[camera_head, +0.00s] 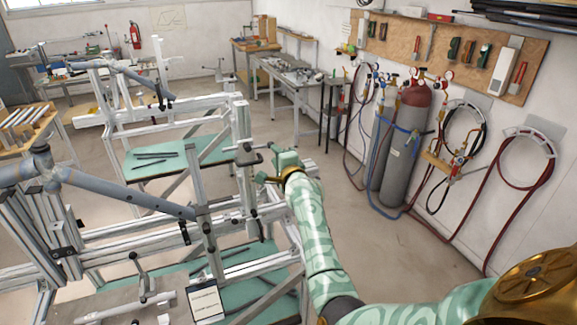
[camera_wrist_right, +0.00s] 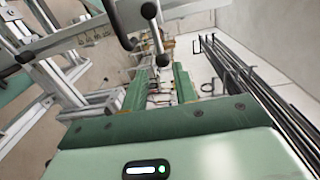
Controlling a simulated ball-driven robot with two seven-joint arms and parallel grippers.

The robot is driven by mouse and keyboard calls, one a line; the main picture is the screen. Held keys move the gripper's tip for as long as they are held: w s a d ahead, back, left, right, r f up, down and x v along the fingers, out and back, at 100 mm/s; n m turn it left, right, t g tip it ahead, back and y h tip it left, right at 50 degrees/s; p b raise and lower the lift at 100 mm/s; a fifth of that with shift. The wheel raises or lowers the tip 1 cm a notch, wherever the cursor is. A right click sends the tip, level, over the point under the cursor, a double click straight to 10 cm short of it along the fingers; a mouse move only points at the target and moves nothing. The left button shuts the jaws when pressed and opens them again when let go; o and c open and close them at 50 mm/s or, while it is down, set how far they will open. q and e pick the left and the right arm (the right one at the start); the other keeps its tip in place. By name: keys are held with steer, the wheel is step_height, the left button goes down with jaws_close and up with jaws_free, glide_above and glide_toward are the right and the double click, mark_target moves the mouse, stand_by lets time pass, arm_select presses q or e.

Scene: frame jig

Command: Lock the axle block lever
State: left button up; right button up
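My right gripper (camera_head: 268,164) is at the jig's right side, by the upright aluminium post (camera_head: 241,125). In the right wrist view its two green fingers (camera_wrist_right: 160,78) stand apart with nothing held between them. A second black ball knob (camera_wrist_right: 25,57) is at the upper left. In the head view, small dark clamp parts (camera_head: 247,154) sit on the post just left of the gripper. I cannot tell which part is the axle block lever. My left gripper is not in view.
A grey tube frame (camera_head: 120,190) lies across the jig's aluminium rails (camera_head: 150,220) to the left. Gas cylinders (camera_head: 405,140) and hoses stand along the right wall. Floor (camera_head: 420,250) between jig and wall is clear except for my arm.

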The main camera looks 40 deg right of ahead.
steer(key=v, duration=0.8)
steer(key=shift+s, duration=0.3)
steer(key=shift+d, duration=0.1)
